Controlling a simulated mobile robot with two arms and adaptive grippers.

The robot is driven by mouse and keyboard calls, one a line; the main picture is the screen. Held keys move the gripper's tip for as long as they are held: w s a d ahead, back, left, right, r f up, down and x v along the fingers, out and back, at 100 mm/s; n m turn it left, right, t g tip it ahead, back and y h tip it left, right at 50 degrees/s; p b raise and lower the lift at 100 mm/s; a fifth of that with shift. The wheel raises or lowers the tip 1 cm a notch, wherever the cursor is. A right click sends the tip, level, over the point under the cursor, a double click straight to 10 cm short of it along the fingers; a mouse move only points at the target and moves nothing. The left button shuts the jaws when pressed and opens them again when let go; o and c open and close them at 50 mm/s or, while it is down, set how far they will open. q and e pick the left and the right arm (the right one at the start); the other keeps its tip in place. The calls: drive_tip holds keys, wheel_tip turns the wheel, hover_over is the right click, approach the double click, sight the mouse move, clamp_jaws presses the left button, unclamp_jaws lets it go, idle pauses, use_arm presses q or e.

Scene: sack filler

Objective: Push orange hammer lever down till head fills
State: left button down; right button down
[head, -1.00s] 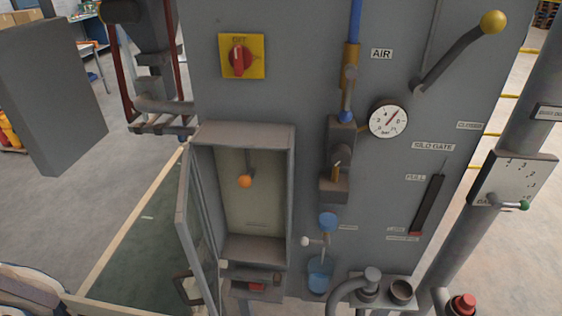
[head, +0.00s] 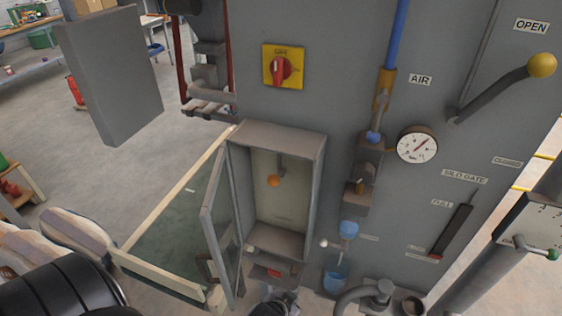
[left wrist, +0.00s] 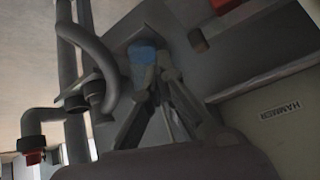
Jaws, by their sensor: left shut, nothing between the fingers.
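The orange hammer lever (head: 273,181) shows in the head view, its orange knob hanging at the end of a grey rod inside an open grey cabinet (head: 318,190). My left gripper (head: 278,298) is at the bottom edge of the head view, below the cabinet and apart from the lever. In the left wrist view the left fingers (left wrist: 158,78) are together and empty, with a blue cup (left wrist: 143,58) behind them. That view also shows a pale plate lettered HAMMER (left wrist: 281,108) at the right; the lever is not visible there. My right gripper is out of view.
The cabinet's glazed door (head: 222,225) stands open to the left. A red switch (head: 281,69) is above; a pressure gauge (head: 417,144), air valve and silo gate lever (head: 541,65) are to the right. A curved pipe (head: 365,292) juts out at lower right. Filled sacks (head: 75,232) lie at left.

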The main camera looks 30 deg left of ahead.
use_arm(q)
drive_tip(key=w+a+r+n+t+y+p, duration=0.1)
drive_tip(key=a+r, duration=0.3)
drive_tip(key=r, duration=1.5)
drive_tip(key=a+r+n+t+y+p, duration=0.1)
drive_tip(key=a+r+t+y+p, duration=0.2)
drive_tip(key=r, duration=1.7)
drive_tip(key=shift+w+a+r+t+p, duration=0.35)
drive_tip(key=shift+a+t+p, duration=0.15)
drive_tip(key=shift+a+p, duration=0.3)
drive_tip(key=shift+a+f, duration=0.1)
drive_tip(key=shift+a, duration=0.05)
drive_tip(key=p, duration=0.1)
hover_over(278, 175)
drive_tip(key=s+d, duration=0.3)
wheel_tip(278, 175, down, 4)
drive_tip(key=shift+s+a+r, duration=0.15)
